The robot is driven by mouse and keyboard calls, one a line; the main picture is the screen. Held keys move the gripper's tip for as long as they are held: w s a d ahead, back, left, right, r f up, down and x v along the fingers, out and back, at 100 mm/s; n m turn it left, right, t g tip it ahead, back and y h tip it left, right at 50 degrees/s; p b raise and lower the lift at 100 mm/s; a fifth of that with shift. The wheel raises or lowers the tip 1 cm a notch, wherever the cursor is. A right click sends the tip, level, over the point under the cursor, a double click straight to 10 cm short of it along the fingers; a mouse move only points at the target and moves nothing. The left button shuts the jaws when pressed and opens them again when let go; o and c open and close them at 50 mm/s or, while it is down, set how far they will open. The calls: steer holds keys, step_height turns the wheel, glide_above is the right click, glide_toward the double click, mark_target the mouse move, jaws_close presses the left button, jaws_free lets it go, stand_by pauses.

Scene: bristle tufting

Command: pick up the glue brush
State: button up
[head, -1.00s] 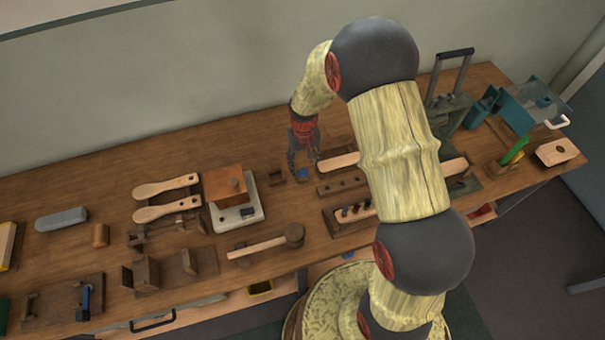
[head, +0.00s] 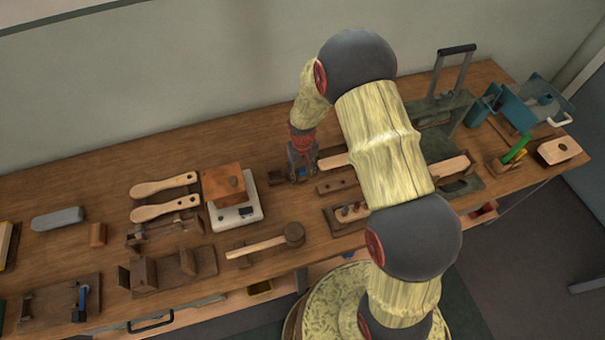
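My gripper (head: 302,158) points down at the back middle of the bench, low over the wood. A small blue thing (head: 300,172) shows right at its fingertips; it may be part of the glue brush, but it is too small and too covered to be sure. The fingers reach down around or beside it, and I cannot tell whether they touch it. A small dark wooden block (head: 276,178) stands just left of the fingertips. The gap between the fingers is too small to read.
A wooden box (head: 223,183) sits on a white scale (head: 236,216) to the left. A mallet (head: 266,246) lies in front. A drilled wooden strip (head: 337,184) lies close on the right. My arm hides part of the bench's right half. The back left of the bench (head: 90,180) is bare.

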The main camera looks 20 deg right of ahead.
mark_target(302, 169)
steer(key=c, duration=1)
steer(key=shift+r, duration=0.5)
step_height(302, 169, up, 2)
steer(key=shift+w+r+p, duration=0.1)
steer(key=shift+r+p, duration=0.05)
steer(key=shift+p, duration=0.35)
steer(key=s+a+r+p, duration=0.2)
steer(key=s+a+r, duration=0.1)
steer(key=s+r, duration=0.6)
steer(key=s, duration=0.4)
steer(key=shift+s+a+r, duration=0.25)
steer(key=shift+s+r, duration=0.1)
steer(key=shift+s, duration=0.05)
